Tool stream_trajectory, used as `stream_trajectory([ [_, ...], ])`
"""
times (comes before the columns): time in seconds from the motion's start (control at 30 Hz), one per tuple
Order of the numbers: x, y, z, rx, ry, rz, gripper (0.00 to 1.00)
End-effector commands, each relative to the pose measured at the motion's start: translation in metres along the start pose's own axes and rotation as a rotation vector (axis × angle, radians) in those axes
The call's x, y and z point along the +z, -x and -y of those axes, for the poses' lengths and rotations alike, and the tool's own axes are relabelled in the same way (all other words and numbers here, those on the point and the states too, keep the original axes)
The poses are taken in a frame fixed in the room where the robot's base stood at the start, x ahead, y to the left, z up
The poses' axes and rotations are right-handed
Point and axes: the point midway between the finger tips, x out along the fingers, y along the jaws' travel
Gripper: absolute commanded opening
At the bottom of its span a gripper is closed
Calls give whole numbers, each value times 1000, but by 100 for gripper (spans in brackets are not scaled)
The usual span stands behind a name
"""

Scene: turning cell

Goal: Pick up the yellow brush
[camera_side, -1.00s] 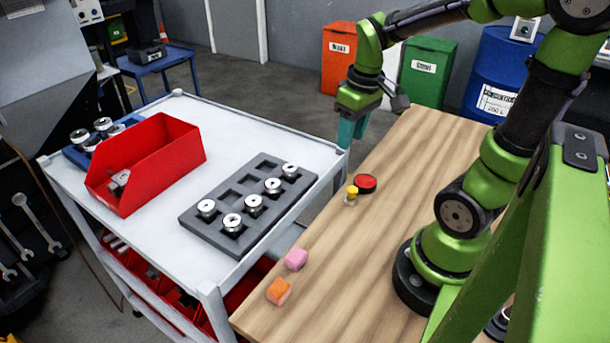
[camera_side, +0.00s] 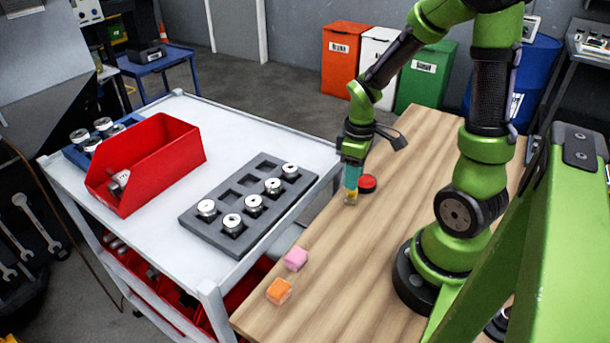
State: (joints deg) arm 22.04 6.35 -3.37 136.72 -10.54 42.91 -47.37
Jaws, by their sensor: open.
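The yellow brush (camera_side: 351,199) is a small upright piece on the wooden table, near its left edge. My gripper (camera_side: 352,188) points straight down over it, with its teal fingers at the brush's upper part. The fingers hide most of the brush, and only its lower end shows. The gripper is open; I cannot tell whether a finger touches the brush.
A red round piece (camera_side: 367,183) lies close to the right of the fingers. A pink block (camera_side: 296,258) and an orange block (camera_side: 279,291) lie nearer the camera. The white cart (camera_side: 185,249) stands left of the table. The table's middle is clear.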

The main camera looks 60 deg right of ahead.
Motion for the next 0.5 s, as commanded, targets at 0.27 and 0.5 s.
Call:
stream_trajectory([
  [0.27,2,-34,4,-5,-1,6,42],
  [0.5,1,-54,4,-1,0,1,42],
])
